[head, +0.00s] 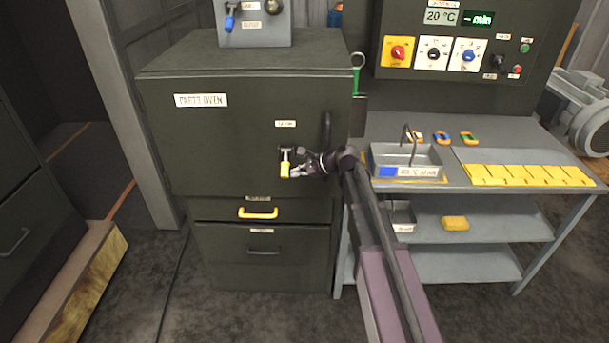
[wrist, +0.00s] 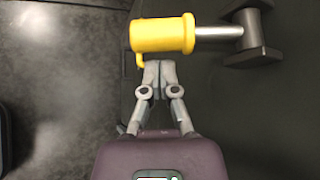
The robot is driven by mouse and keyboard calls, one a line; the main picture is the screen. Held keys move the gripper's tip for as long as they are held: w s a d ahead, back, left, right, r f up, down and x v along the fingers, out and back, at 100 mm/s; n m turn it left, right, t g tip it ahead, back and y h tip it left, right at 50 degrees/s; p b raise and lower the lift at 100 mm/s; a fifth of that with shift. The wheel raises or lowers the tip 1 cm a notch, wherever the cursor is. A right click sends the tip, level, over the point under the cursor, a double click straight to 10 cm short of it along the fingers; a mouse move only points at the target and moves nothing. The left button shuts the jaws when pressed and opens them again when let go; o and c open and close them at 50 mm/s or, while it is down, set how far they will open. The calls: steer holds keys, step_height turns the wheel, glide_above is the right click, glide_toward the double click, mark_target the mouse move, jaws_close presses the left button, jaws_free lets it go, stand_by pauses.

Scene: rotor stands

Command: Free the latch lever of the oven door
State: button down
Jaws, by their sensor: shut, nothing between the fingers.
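The parts oven (head: 230,130) is a dark cabinet with a door on its front. The latch lever (head: 285,165) has a yellow grip and hangs downward on the door, under a small white label. In the wrist view the yellow grip of the lever (wrist: 162,34) is on a metal rod that runs to a dark pivot bracket (wrist: 255,35). My gripper (head: 297,171) is just right of the lever in the head view. In the wrist view my gripper (wrist: 159,68) has its fingertips together with nothing between them, right at the grip's edge. Whether they touch it I cannot tell.
A dark vertical door handle (head: 326,130) is right of the lever, close to my arm. A drawer with a yellow handle (head: 258,213) is below. A workbench (head: 450,205) with a metal tray (head: 408,175) stands right. A control panel (head: 450,50) is above it.

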steer(key=shift+x, duration=0.75)
steer(key=shift+d+r, duration=0.15)
steer(key=shift+d, duration=0.15)
